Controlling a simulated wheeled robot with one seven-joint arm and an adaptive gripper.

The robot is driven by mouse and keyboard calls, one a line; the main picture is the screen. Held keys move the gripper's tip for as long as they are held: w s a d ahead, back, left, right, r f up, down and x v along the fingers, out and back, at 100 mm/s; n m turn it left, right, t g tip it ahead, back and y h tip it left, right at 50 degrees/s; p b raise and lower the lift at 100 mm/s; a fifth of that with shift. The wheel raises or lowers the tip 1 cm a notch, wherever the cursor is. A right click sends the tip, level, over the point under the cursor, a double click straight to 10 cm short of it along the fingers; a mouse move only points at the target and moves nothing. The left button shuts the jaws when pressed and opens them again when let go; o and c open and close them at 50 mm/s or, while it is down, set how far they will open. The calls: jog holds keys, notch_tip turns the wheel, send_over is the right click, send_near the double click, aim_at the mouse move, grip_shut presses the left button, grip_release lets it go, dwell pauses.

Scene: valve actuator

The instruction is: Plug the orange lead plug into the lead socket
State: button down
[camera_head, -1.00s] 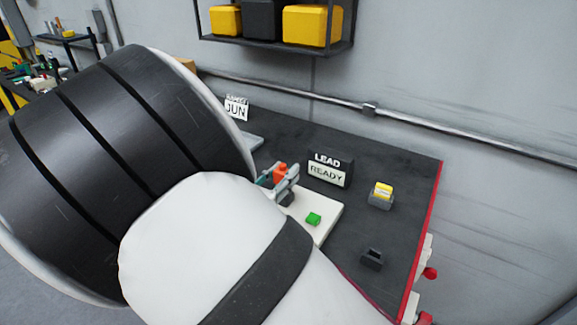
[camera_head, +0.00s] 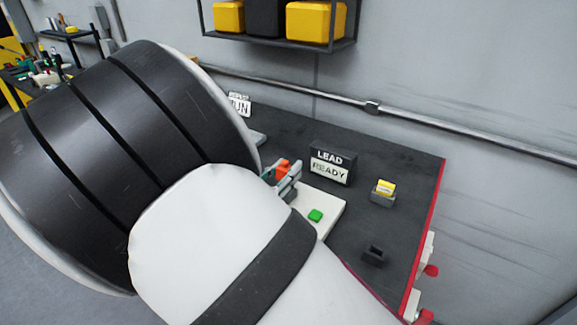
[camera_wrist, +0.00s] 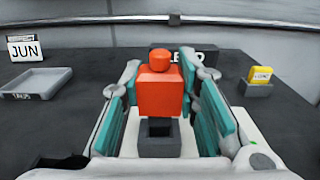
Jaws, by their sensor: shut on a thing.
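The orange lead plug (camera_wrist: 159,92) stands between the teal-padded fingers of my gripper (camera_wrist: 160,110) in the wrist view, with a round orange knob on top. The plug and gripper (camera_head: 284,175) show small in the head view, partly behind my arm. The grey lead socket (camera_wrist: 158,137), with a dark opening, lies directly below and in front of the plug in the wrist view. The plug's lower end meets the socket's back edge in the picture; I cannot tell whether it is inside, touching or above it. A "LEAD READY" sign (camera_head: 331,163) stands behind.
A yellow block sits in a grey holder (camera_head: 382,199) at right; an empty dark holder (camera_head: 374,257) is nearer. A calendar (camera_wrist: 25,49) and grey tray (camera_wrist: 37,84) are at left. The table's right edge (camera_head: 424,230) is red.

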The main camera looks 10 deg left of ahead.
jog(key=shift+f+b, duration=0.5)
jog(key=shift+f, duration=0.95)
jog(key=c, duration=1.2)
grip_release()
jog(key=shift+o, duration=0.2)
jog(key=v, duration=1.2)
